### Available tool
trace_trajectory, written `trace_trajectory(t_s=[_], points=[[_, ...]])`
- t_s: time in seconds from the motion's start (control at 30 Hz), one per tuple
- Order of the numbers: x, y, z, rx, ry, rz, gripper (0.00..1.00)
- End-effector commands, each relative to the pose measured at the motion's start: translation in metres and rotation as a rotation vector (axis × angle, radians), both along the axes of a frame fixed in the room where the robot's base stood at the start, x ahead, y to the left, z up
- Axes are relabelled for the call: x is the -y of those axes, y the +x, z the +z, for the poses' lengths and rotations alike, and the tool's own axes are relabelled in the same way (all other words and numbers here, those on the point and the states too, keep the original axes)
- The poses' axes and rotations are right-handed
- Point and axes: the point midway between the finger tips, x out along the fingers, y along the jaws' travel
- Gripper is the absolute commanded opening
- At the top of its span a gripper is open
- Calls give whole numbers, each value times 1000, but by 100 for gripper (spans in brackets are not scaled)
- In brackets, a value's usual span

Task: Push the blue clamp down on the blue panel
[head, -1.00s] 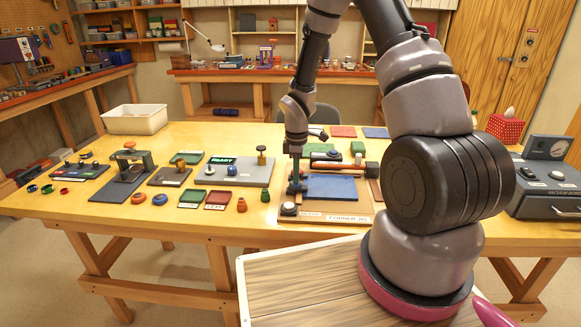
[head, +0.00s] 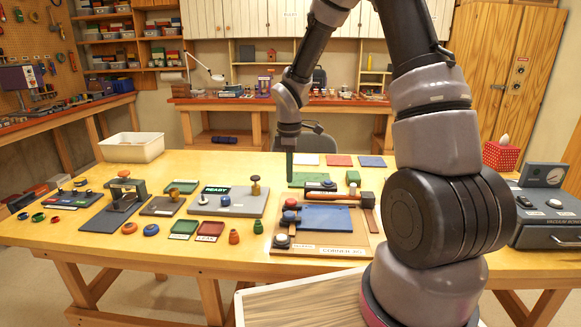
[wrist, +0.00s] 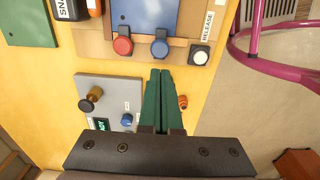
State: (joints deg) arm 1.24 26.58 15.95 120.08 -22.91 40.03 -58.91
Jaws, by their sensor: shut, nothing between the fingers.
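The blue panel (head: 330,217) lies flat on a wooden board on the table; part of it shows at the top of the wrist view (wrist: 143,12). The blue clamp (head: 289,217) is at the panel's left edge in the head view, and below that edge in the wrist view (wrist: 160,47). The red clamp (head: 290,204) is beside it, also in the wrist view (wrist: 122,46). I cannot tell whether the blue clamp presses on the panel. My gripper (head: 290,172) has green fingers (wrist: 161,72), shut and empty, raised above the table and apart from the clamps.
A white-topped button (head: 281,241) labelled RELEASE stands beside the blue clamp. A grey plate (head: 238,204) with a knob and a READY sign is to the left. A white bin (head: 132,147) stands farther left.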

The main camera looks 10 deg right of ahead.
Motion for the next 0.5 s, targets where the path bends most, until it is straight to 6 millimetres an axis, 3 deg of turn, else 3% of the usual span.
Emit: trace_trajectory(t_s=[0.2, 0.5], points=[[0, 1, 21, 2, 0, -1, 0], [0, 0, 23, 1, 0, 0, 0]])
